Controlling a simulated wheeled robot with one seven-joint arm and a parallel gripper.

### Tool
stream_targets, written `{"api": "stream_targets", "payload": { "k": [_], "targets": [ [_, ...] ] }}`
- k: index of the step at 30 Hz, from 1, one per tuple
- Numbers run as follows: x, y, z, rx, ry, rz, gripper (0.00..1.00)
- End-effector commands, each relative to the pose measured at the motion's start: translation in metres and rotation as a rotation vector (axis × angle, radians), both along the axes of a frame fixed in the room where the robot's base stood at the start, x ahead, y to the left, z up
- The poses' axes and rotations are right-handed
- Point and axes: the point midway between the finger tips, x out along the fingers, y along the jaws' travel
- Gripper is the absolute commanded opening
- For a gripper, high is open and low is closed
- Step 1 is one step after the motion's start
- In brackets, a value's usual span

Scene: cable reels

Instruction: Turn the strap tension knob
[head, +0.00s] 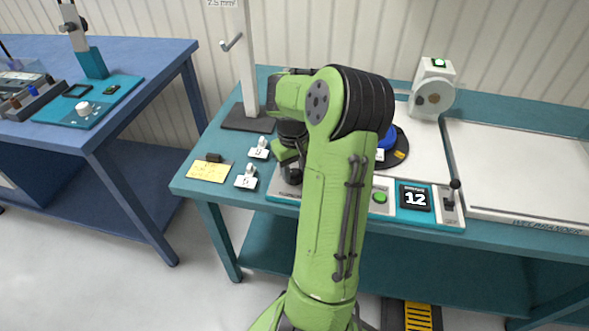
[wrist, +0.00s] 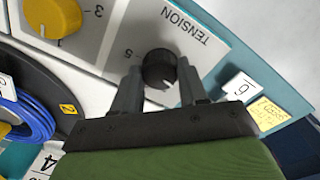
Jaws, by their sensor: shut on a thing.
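The strap tension knob (wrist: 159,66) is black and round, with a pale pointer mark on its lower right side. It sits on a light grey panel lettered TENSION (wrist: 185,26), with a 5 printed to its left. My gripper (wrist: 160,76) has one finger on each side of the knob and is shut on it. In the head view my gripper (head: 291,162) reaches down to the left end of the control panel. There, my arm hides much of the panel.
A yellow knob (wrist: 54,16) is near the tension knob. A blue cable reel (wrist: 28,118) lies left of my gripper. In the head view, a green button (head: 379,197), a display reading 12 (head: 414,198) and a black-knobbed lever (head: 453,190) are to the right. A yellow note (head: 209,172) lies left.

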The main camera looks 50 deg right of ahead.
Motion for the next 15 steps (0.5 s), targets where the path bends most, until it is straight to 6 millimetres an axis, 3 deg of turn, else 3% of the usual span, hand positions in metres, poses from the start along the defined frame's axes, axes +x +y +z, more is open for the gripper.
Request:
{"api": "stream_targets", "payload": {
  "k": [15],
  "targets": [
    [0.0003,0.0002,0.0013,-0.001,0.0,-0.129,0.12]
  ]
}}
